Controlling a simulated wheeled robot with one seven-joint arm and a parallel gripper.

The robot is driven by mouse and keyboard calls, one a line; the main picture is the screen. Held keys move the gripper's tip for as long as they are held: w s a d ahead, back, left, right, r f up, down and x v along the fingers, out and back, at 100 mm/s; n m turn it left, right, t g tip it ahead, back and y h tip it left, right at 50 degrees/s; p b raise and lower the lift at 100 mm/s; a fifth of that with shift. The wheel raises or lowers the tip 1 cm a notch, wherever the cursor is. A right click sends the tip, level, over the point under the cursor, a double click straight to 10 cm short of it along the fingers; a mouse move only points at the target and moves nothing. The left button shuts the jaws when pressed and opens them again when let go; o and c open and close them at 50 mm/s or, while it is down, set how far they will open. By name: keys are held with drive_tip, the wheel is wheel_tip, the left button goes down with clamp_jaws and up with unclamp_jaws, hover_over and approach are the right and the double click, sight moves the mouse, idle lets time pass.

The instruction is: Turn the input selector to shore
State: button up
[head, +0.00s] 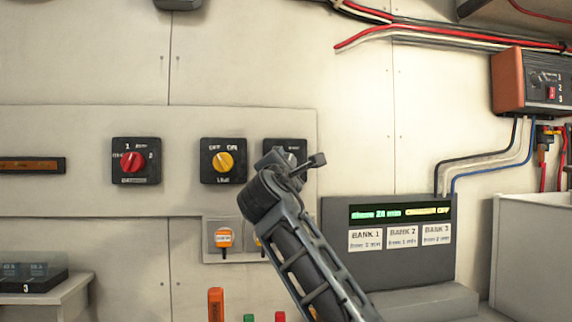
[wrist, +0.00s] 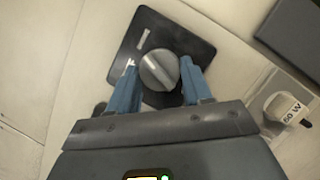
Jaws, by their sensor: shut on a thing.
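The input selector is a black square plate (head: 297,145) with a grey round knob, third in the row of switches in the head view. My gripper (head: 289,168) is in front of it and hides the knob and most of its lettering there. In the wrist view the grey knob (wrist: 158,69) has a raised bar across it, tilted in the picture, on the black plate (wrist: 190,42). My gripper (wrist: 160,80) is shut on the knob, a blue finger on either side. The position lettering on the plate is too unclear to read.
A red-knobbed switch (head: 132,161) and a yellow-knobbed switch (head: 223,161) sit to the left on the wall panel. A grey console (head: 335,265) with a lit display (head: 400,214) stands at the lower right.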

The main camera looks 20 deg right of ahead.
drive_tip(key=shift+m+g, duration=0.4)
drive_tip(key=shift+m, duration=0.6)
drive_tip(key=o, duration=1)
drive_tip(key=shift+o, duration=0.2)
drive_tip(key=v, duration=0.7)
drive_tip(key=shift+s+a+b, duration=0.15)
drive_tip(key=shift+s+b, duration=0.15)
drive_tip(key=shift+b, duration=0.1)
drive_tip(key=shift+f, duration=0.1)
